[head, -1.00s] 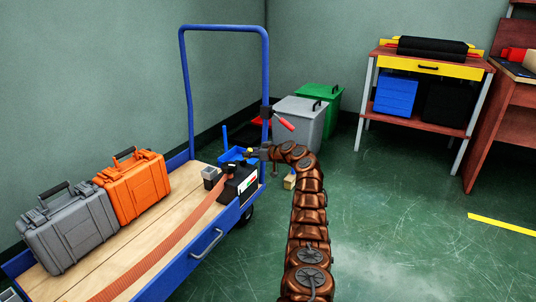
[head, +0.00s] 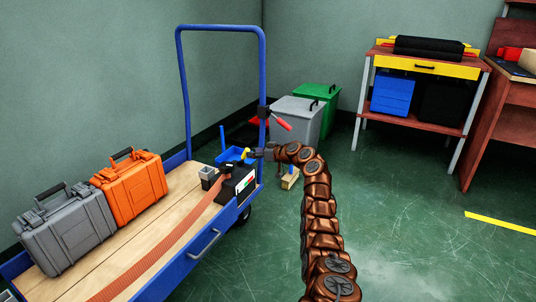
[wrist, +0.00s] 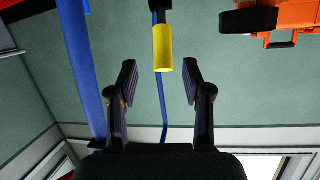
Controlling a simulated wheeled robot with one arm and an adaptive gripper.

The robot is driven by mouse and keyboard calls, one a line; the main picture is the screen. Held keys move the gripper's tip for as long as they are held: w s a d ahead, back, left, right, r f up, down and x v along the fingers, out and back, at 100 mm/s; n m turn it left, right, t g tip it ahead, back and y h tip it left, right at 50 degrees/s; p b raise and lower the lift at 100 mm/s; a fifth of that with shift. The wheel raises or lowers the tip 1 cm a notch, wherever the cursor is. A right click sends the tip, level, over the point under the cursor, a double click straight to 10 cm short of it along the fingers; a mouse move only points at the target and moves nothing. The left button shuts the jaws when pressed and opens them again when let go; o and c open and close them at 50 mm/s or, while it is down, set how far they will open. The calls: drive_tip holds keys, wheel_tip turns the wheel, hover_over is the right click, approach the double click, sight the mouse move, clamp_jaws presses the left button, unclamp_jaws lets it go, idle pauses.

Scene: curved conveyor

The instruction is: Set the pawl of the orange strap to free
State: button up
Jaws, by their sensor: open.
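The orange strap (head: 165,250) runs along the wooden deck of a blue cart to a black ratchet unit (head: 226,190) with a white, green and red label. A yellow piece (head: 245,154) shows above the unit, just left of my gripper (head: 254,154). In the wrist view, a yellow cylinder (wrist: 164,54) on a dark stem sits ahead of and between the fingertips of my gripper (wrist: 159,78). The fingers are apart and a gap shows on both sides of the cylinder. The pawl's setting cannot be made out.
A grey case (head: 68,228) and an orange case (head: 135,190) stand on the cart (head: 208,245). The cart's blue push handle (head: 182,90) rises near my gripper, with a red-handled clamp (head: 281,123) on it. Grey and green bins stand behind.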

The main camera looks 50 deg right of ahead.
drive_tip(key=v, duration=0.7)
idle(0.5)
drive_tip(key=shift+r, duration=0.15)
drive_tip(key=shift+w+a, duration=0.1)
drive_tip(key=shift+a, duration=0.05)
idle(0.3)
